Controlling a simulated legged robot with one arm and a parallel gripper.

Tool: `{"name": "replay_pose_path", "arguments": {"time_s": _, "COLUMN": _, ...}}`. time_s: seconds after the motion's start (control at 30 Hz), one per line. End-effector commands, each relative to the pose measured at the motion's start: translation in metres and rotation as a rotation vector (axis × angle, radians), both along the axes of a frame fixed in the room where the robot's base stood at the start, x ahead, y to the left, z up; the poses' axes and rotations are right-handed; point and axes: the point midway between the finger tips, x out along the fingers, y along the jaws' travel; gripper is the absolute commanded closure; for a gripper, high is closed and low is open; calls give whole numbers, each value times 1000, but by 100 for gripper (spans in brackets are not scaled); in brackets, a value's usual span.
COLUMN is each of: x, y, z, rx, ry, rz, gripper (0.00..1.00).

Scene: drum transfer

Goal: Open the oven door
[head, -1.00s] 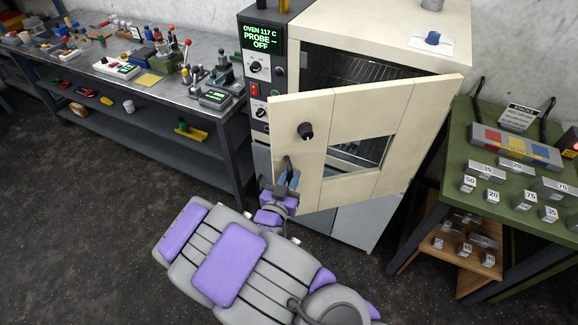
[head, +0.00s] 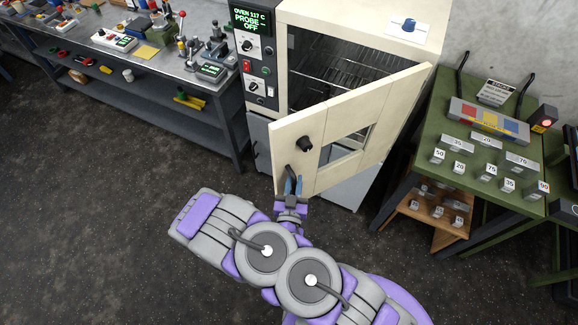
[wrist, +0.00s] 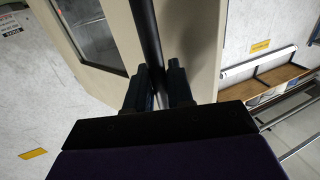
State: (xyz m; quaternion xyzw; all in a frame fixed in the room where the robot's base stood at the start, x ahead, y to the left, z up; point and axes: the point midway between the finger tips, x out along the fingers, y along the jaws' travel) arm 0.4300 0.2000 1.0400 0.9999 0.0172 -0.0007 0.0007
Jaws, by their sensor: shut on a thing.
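The oven door (head: 318,170) is cream with a window and stands part way open, hinged at the right. The oven (head: 352,20) shows its dark inside with wire racks behind the door. My gripper (head: 292,185) is at the door's lower left, shut on the dark door handle (head: 290,172). In the wrist view the handle (wrist: 147,40) is a black bar running between the two fingers (wrist: 158,88), with the door's window (wrist: 88,30) to the left.
A control panel (head: 252,50) reads "OVEN 117 C PROBE OFF". A metal workbench (head: 150,60) with tools stands at left. A green table (head: 450,170) with numbered blocks stands close on the right. The dark floor (head: 90,220) in front is clear.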

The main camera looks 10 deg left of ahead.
Motion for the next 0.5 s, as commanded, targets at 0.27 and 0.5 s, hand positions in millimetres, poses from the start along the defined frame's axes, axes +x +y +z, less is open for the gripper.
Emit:
{"name": "replay_pose_path", "arguments": {"time_s": 0.27, "x": -19, "y": -18, "z": 4, "rx": -2, "ry": 0, "rz": 0, "gripper": 100}}
{"name": "replay_pose_path", "arguments": {"time_s": 0.5, "x": -28, "y": -28, "z": 3, "rx": -1, "ry": -2, "rz": -3, "gripper": 100}}
